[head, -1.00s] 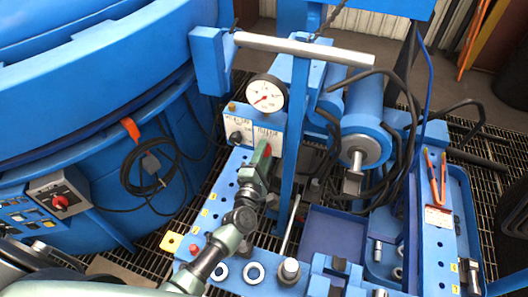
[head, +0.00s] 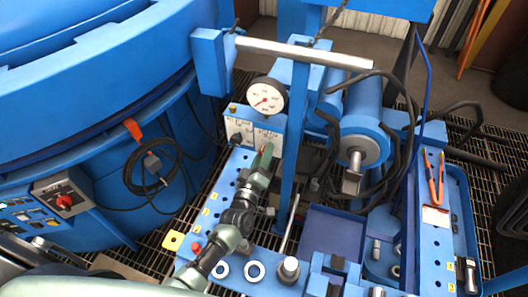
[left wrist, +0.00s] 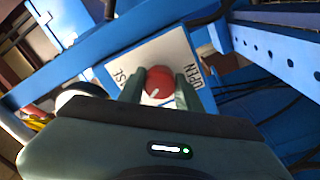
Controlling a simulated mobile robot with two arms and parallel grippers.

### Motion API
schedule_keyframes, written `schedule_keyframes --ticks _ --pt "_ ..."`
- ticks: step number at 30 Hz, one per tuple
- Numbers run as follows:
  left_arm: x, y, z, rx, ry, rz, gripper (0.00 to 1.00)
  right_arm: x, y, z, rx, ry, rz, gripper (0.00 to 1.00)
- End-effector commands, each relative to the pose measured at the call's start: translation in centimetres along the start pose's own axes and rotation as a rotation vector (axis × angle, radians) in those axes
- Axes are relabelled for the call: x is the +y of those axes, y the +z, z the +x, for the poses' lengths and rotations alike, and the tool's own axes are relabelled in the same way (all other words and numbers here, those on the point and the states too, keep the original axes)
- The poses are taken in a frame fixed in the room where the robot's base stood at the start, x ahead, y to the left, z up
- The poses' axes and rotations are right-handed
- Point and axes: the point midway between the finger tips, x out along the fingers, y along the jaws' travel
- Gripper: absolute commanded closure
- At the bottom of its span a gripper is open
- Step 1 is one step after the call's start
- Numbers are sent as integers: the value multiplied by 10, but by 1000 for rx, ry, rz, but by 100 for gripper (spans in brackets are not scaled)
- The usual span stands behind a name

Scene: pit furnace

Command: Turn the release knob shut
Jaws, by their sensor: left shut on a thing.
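The release knob (left wrist: 159,83) is round and red with a white mark. It sits on a pale plate (left wrist: 150,58) lettered OPEN on the right and, partly covered, a word ending in SE on the left. My left gripper (left wrist: 160,90) is shut on the knob, one finger on each side. In the head view my left gripper (head: 264,158) reaches the front panel (head: 266,136) below the gauge and hides the knob. My right gripper is not in view.
A round white gauge (head: 266,96) stands above the panel, with a second, dark knob (head: 237,138) to the left. A blue post (head: 293,150) rises close to the right of my gripper. A blue furnace body (head: 90,110) fills the left.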

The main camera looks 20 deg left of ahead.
Motion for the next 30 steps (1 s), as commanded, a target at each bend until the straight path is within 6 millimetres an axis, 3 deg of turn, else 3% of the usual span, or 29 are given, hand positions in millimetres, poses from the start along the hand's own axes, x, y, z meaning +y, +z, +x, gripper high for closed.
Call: schedule_keyframes --ticks 15,30 --pt "2 0 0 -13 20 384 100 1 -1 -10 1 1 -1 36" --pt "1 0 0 -17 25 486 100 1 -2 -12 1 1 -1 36"
